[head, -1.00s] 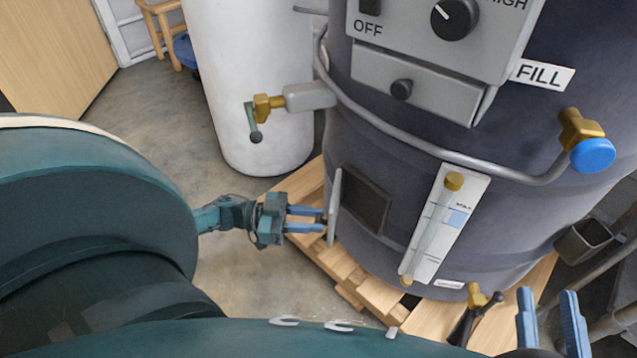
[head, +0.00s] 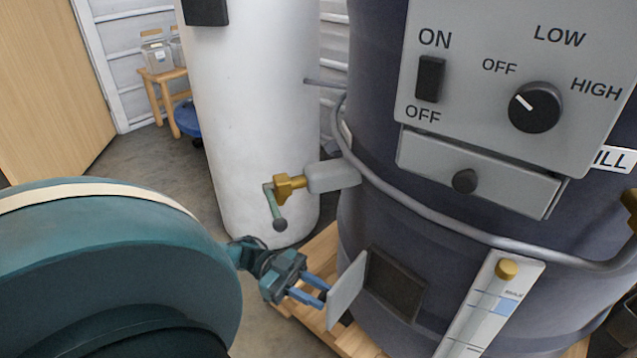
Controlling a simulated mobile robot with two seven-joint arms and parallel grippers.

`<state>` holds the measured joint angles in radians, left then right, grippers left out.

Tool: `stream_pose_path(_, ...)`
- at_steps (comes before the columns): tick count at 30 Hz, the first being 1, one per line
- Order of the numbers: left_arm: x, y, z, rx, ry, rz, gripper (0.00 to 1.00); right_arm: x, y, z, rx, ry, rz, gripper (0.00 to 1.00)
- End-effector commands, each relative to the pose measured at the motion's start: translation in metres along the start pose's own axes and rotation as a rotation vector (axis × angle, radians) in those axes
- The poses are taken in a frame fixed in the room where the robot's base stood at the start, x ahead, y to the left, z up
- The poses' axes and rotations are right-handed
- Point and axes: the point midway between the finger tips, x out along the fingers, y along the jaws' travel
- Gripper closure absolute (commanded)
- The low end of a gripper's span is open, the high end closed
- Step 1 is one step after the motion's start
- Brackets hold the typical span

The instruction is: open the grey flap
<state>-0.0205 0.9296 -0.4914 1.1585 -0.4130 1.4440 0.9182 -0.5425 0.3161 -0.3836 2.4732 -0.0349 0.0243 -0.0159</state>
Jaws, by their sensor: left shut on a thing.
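The grey flap (head: 347,291) stands out from the dark drum, swung open at the left edge of a dark square opening (head: 394,284). My left gripper (head: 322,292) is to the left of the flap, its blue fingers reaching to the flap's outer side. It is shut on the flap; the exact point of grip is hard to see at the fingertips. My right gripper is out of view.
A brass valve with a green lever (head: 276,205) and a curved grey pipe (head: 440,215) are above the flap. A white cylinder (head: 255,110) stands behind. A wooden pallet (head: 310,312) lies under the drum. A gauge panel (head: 493,305) is right of the opening.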

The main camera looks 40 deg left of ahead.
Motion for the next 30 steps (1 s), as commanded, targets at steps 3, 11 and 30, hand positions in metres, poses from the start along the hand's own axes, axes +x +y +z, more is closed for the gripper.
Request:
stream_pose_path(3, 0.0010, 0.0017, 0.0004, 0.000, 0.002, 0.015, 1.00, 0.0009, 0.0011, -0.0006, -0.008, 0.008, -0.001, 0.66)
stream_pose_path(11, 0.0011, 0.0027, 0.0002, 0.000, 0.002, 0.024, 1.00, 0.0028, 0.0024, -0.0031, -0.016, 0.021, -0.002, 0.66)
stream_pose_path(30, 0.0006, 0.0021, 0.0001, 0.000, 0.000, 0.022, 0.52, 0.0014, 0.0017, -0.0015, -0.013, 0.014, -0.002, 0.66)
